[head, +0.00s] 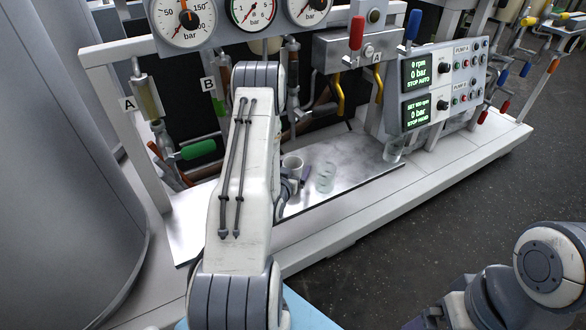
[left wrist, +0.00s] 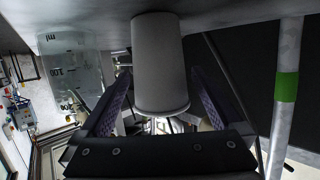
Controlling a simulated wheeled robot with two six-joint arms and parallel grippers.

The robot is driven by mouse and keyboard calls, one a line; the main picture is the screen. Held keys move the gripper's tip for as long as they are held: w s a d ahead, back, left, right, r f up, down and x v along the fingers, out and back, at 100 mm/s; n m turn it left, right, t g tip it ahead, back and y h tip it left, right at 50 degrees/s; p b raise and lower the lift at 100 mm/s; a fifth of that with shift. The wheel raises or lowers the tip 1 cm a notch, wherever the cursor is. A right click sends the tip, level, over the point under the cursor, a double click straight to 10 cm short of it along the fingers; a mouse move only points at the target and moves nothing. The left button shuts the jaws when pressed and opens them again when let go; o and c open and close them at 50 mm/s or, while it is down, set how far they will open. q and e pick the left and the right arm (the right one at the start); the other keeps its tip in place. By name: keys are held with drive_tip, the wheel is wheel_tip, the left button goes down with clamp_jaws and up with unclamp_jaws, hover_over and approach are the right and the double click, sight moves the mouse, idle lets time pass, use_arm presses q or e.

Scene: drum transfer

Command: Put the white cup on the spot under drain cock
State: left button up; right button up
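The white cup (head: 292,163) stands upright on the steel plate, partly hidden behind my left arm. My left gripper (head: 297,181) is low beside it, largely hidden by the arm. In the left wrist view, which looks upside down, the cup (left wrist: 160,65) is between the two fingers of my left gripper (left wrist: 162,78), with what looks like a narrow gap on each side. Its base touches the plate. Valves with a red handle (head: 356,33) and a green handle (head: 197,149) show; I cannot tell which is the drain cock. My right gripper is not in view.
A clear glass beaker (head: 325,178) stands just right of the cup and also shows in the left wrist view (left wrist: 72,72). Another clear vessel (head: 394,149) is under the control panel (head: 440,85). The steel plate (head: 345,155) is bare between them. Pipes stand behind.

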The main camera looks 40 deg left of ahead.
use_arm(q)
drive_tip(key=shift+r+p, duration=0.3)
drive_tip(key=v, duration=0.7)
drive_tip(key=shift+f+p, duration=0.15)
drive_tip(key=shift+p, duration=0.25)
drive_tip(key=shift+p+v, duration=2.5)
drive_tip(key=shift+w+d, duration=0.1)
